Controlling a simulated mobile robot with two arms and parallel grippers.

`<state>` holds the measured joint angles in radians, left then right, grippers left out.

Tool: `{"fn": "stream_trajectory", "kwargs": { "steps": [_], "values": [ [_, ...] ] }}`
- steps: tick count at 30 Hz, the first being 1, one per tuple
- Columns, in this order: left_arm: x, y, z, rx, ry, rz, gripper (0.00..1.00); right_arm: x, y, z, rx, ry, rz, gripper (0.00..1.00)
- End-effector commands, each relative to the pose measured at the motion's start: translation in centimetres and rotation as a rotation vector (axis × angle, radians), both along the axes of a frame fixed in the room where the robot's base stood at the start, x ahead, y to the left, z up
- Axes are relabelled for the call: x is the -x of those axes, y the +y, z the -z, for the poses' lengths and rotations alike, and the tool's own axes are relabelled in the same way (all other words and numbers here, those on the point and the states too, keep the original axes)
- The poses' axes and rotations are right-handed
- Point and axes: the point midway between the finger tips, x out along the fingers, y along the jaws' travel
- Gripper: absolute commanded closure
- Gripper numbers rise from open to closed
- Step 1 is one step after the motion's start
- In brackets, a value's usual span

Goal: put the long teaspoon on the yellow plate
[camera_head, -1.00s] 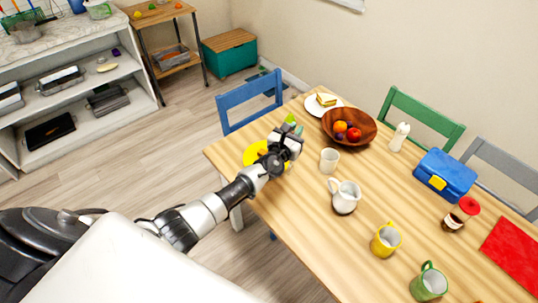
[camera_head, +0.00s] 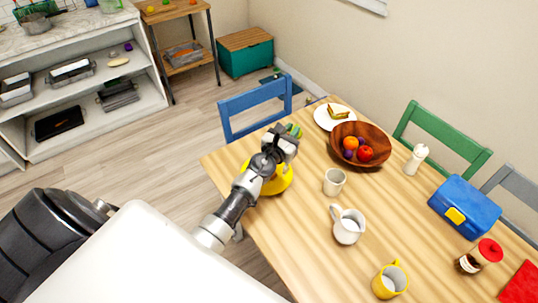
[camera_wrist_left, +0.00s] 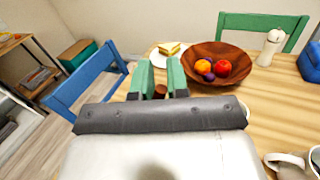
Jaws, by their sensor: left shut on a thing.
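The yellow plate (camera_head: 282,181) lies at the near left corner of the wooden table, partly hidden behind my left wrist. My left gripper (camera_head: 293,131) is just beyond the plate in the head view, above the table's left edge. Its green fingers also show in the left wrist view (camera_wrist_left: 159,78). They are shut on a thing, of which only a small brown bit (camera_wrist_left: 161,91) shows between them. I take it for the long teaspoon, but its shape is hidden. My right gripper is not in view.
A white plate with a sandwich (camera_head: 325,122), a wooden fruit bowl (camera_head: 372,161), a cup (camera_head: 334,182) and a white jug (camera_head: 347,230) stand to the right. A blue chair (camera_head: 254,103) is at the table's left end. Bare tabletop lies around the yellow plate.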

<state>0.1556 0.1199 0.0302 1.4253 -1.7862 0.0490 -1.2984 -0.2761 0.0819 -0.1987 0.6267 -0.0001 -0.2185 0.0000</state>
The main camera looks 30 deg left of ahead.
Motion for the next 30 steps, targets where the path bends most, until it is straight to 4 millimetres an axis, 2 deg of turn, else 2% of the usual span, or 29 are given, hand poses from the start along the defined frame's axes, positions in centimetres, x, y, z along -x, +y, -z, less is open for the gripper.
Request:
{"fn": "stream_trajectory", "kwargs": {
  "steps": [1,6,9,12,15,18,24,30],
  "values": [
    [0.3,1.3,1.8,-0.006,0.001,-0.001,1.00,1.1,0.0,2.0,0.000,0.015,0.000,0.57],
    [1.2,4.8,3.8,-0.002,-0.001,-0.001,1.00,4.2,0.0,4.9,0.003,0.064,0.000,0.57],
    [1.5,6.1,4.4,0.000,-0.001,0.000,1.00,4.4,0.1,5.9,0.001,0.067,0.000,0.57],
    [1.7,7.0,4.6,0.000,-0.002,0.000,1.00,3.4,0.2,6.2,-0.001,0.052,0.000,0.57],
    [1.8,7.2,4.9,0.002,-0.001,0.001,1.00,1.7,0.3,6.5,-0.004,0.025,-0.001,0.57],
    [1.8,7.2,6.3,0.002,0.000,0.001,1.00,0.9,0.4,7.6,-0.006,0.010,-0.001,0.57],
    [1.7,7.2,8.5,0.003,-0.001,0.000,1.00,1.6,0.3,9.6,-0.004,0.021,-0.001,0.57],
    [1.7,7.2,8.5,0.002,-0.001,0.001,1.00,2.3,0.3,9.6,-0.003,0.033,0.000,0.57]
  ]
}}
